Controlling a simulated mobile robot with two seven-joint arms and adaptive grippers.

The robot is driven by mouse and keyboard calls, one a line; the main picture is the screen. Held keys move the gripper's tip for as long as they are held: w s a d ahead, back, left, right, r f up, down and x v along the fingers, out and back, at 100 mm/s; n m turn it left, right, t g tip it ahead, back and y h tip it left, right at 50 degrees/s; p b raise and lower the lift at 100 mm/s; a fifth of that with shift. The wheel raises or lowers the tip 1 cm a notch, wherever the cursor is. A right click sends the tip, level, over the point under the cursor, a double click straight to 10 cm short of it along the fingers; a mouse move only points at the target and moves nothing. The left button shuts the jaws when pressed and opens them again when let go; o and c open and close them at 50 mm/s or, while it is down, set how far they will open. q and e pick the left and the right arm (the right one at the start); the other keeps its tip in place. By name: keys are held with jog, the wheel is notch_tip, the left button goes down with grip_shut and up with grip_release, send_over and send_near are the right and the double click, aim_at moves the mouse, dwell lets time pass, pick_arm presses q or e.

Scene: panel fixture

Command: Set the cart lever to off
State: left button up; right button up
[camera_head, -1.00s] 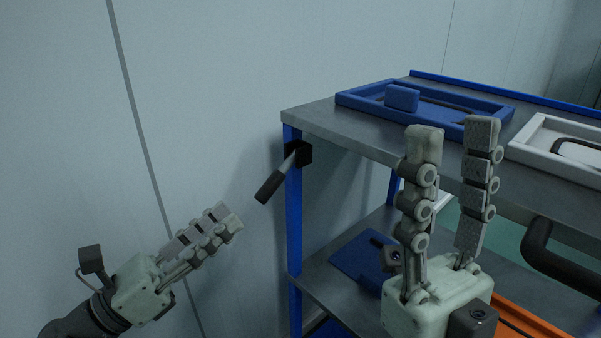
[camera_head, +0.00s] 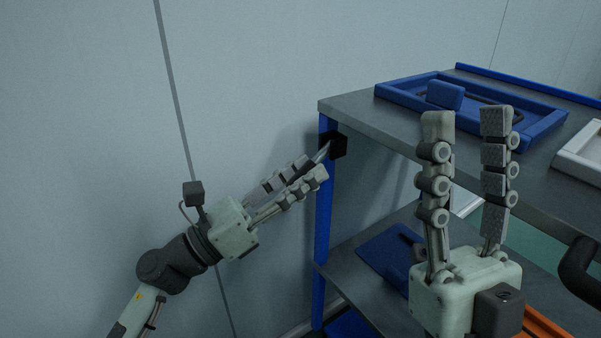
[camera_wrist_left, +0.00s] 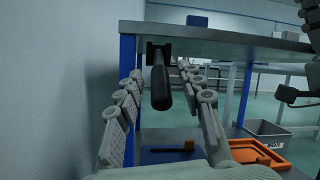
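The cart lever has a black mount (camera_head: 338,145) on the blue corner post of the cart, just under the top shelf. Its metal shaft (camera_head: 322,153) shows in the head view; the grip is mostly hidden behind my left fingers. In the left wrist view the dark lever grip (camera_wrist_left: 160,88) hangs down toward the camera between the fingers, with gaps on both sides. My left gripper (camera_head: 312,168) is open around the lever, which also shows in the left wrist view (camera_wrist_left: 161,74). My right gripper (camera_head: 467,122) is open and empty, pointing up in front of the cart.
The cart's metal top (camera_head: 362,112) carries a blue tray (camera_head: 402,96) with a blue block and a white tray (camera_head: 575,160). A lower shelf (camera_head: 345,262) holds a blue panel. The grey wall (camera_head: 240,60) stands close behind the left arm.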

pick_arm(q)
grip_shut()
dwell(0.5)
